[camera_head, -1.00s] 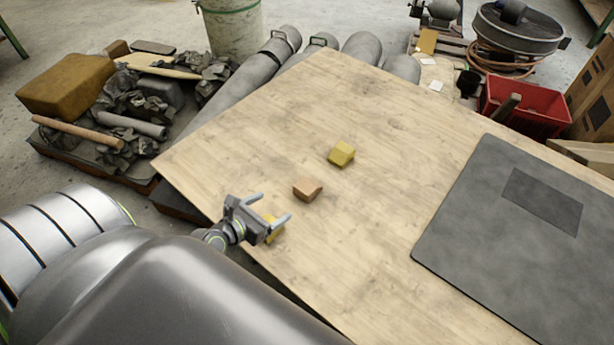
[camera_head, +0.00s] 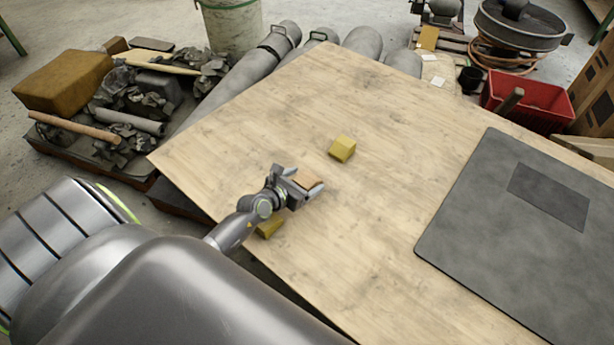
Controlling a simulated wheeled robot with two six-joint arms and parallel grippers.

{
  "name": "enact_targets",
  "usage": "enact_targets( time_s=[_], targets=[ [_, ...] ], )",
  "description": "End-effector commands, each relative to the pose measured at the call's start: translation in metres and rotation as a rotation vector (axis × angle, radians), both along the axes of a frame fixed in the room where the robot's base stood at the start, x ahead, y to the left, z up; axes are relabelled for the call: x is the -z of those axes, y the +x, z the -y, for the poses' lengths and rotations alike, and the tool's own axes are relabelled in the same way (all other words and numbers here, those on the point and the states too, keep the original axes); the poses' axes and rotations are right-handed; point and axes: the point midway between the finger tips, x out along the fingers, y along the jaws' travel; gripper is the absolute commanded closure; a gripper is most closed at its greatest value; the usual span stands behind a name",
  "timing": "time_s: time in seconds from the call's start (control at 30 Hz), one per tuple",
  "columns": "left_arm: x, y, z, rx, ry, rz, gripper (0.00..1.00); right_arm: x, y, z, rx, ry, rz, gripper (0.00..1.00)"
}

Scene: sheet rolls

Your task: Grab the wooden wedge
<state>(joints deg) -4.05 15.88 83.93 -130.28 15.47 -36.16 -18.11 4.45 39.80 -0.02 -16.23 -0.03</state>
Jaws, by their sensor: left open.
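The wooden wedge (camera_head: 305,179), a small orange-brown block, lies on the plywood board (camera_head: 400,130) left of the middle. My left gripper (camera_head: 304,180) is open, with its fingers on either side of the wedge; I cannot tell whether they touch it. The gripper body hides part of the wedge. My right gripper is not in view.
A yellow block (camera_head: 342,149) lies beyond the wedge to the right. Another yellow block (camera_head: 270,226) lies close to my left wrist, partly hidden. A dark grey mat (camera_head: 470,235) covers the board's right side. The board between is clear.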

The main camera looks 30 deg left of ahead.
Motion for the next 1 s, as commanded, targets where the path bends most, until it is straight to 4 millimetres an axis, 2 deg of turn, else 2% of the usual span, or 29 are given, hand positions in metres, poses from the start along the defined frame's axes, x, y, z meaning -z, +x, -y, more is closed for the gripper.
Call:
enact_targets(
  time_s=[0.13,0.4,0.8,1.0],
  targets=[
    [0.008,0.015,0.002,0.000,0.000,0.000,0.20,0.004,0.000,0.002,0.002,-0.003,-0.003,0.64],
    [0.007,0.017,0.002,0.000,0.000,-0.001,0.20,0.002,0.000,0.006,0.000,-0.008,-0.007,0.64],
    [0.007,0.017,0.002,-0.001,0.000,0.000,0.70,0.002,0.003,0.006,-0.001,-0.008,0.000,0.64],
    [0.006,0.017,0.002,-0.001,0.000,0.000,0.70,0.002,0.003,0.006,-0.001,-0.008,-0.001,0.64]
  ],
)
